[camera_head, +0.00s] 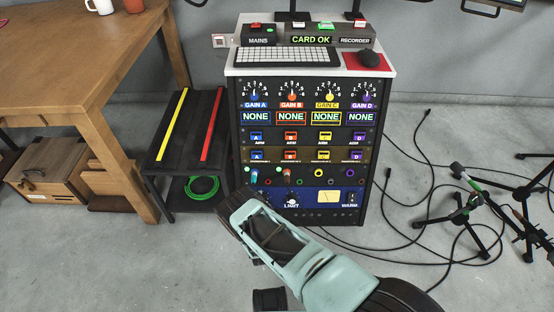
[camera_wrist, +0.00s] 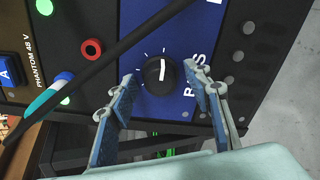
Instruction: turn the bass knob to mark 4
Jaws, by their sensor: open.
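The bass knob (camera_wrist: 158,75) is a round black knob with a white pointer line, set on a blue panel (camera_wrist: 152,112). Its pointer is toward the top of the wrist view. White tick marks ring it, but I cannot read any numbers. The label beside it reads BASS, turned sideways and partly covered by a finger. My gripper (camera_wrist: 160,82) is open, its two blue-padded fingers on either side of the knob with gaps; I cannot tell the depth. In the head view my gripper (camera_head: 238,203) is at the rack's lower left and hides the bass knob.
A dark cable (camera_wrist: 110,58) crosses the wrist view close to the knob, with a teal and white plug (camera_wrist: 48,92). A red jack (camera_wrist: 91,48) is nearby. In the head view, a knob marked LIGHT (camera_head: 291,198) is right of my gripper. A low black table (camera_head: 187,132) stands left.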

